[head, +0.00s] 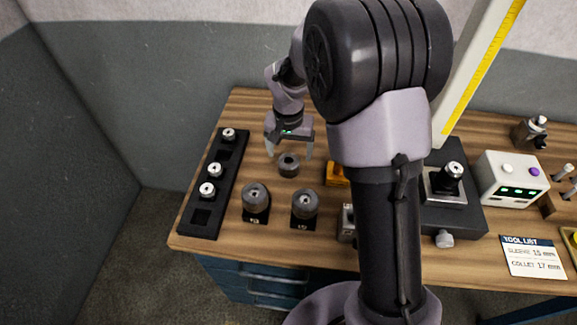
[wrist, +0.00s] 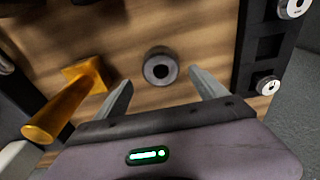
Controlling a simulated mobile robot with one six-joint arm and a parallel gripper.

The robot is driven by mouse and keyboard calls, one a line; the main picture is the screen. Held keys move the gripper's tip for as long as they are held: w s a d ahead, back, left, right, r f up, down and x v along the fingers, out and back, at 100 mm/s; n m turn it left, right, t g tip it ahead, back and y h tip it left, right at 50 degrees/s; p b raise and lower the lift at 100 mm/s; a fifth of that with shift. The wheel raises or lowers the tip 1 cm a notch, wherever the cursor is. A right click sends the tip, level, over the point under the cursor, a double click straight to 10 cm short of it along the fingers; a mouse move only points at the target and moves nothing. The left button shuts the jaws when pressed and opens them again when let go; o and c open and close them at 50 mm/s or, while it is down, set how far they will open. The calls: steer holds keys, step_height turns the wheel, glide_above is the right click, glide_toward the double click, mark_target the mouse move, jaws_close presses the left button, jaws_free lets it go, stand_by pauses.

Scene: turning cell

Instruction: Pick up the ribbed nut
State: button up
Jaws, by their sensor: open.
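A dark grey round nut with a central hole, which I take to be the ribbed nut (head: 288,166), lies alone on the wooden table. It also shows in the wrist view (wrist: 159,68), just beyond the fingertips and roughly centred between them. Its ribbing is too small to make out. My gripper (head: 289,150) is open and empty above and slightly behind the nut. In the wrist view the two fingers of my gripper (wrist: 160,78) point toward the nut, one on each side, and do not visibly touch it.
Two larger dark round parts on black stands (head: 255,198) (head: 304,204) are in front of the nut. A black rack (head: 203,218) with silver-topped pieces lies left. An orange-yellow tool (wrist: 60,108) is close to the left finger in the wrist view. Bare wood surrounds the nut.

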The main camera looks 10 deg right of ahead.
mark_target(289, 161)
step_height(289, 161, down, 5)
steer(key=shift+w+a+f+b, duration=0.1)
steer(key=shift+a+b, duration=0.05)
steer(key=shift+b, duration=0.95)
steer(key=shift+c, duration=0.9)
steer(key=c, duration=1.4)
